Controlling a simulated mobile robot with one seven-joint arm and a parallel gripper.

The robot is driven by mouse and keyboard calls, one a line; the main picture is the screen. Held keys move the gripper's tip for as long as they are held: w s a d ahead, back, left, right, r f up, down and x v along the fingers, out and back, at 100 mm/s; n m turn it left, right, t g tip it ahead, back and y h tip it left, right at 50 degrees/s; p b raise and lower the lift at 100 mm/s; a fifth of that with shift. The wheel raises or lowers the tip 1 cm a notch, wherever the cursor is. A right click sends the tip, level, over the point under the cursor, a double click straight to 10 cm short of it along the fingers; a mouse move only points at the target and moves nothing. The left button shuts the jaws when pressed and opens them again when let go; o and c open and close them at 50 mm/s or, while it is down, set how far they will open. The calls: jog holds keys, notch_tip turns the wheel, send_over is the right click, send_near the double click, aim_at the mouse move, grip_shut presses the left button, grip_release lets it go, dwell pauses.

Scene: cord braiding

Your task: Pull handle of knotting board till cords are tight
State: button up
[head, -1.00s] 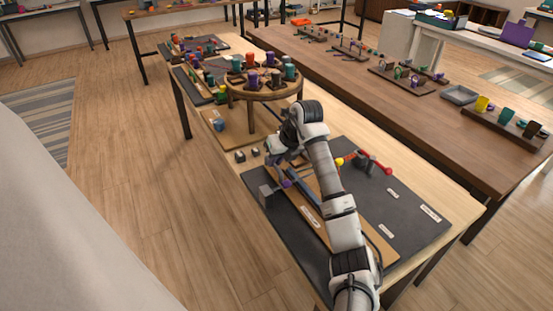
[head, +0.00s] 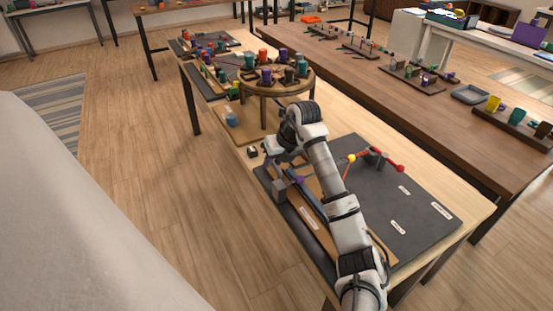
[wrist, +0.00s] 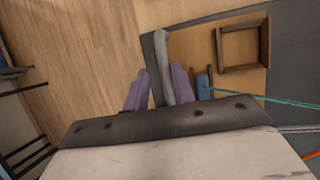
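The knotting board (head: 309,218) is a wooden board on a dark mat. A grey block (head: 279,188) stands at its left end, with a small purple part beside it. In the wrist view my gripper (wrist: 160,68) has two purple fingers apart, with a grey bar (wrist: 162,50) between them. I cannot tell whether they press on it. A blue block (wrist: 203,86) with teal cords (wrist: 265,99) lies right of the fingers. My arm hides much of the gripper in the head view. I cannot tell which part is the handle, or how tight the cords are.
A brown square frame (wrist: 219,48) sits on the board. The mat's right part (head: 425,195) is mostly clear.

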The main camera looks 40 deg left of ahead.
jog(key=shift+o, duration=0.6)
jog(key=shift+w, duration=0.1)
jog(key=shift+d+r, duration=0.15)
jog(key=shift+r, duration=0.05)
jog(key=b+v, duration=0.3)
jog(key=v, duration=1)
jog(key=shift+r, duration=0.15)
jog(key=shift+d, duration=0.15)
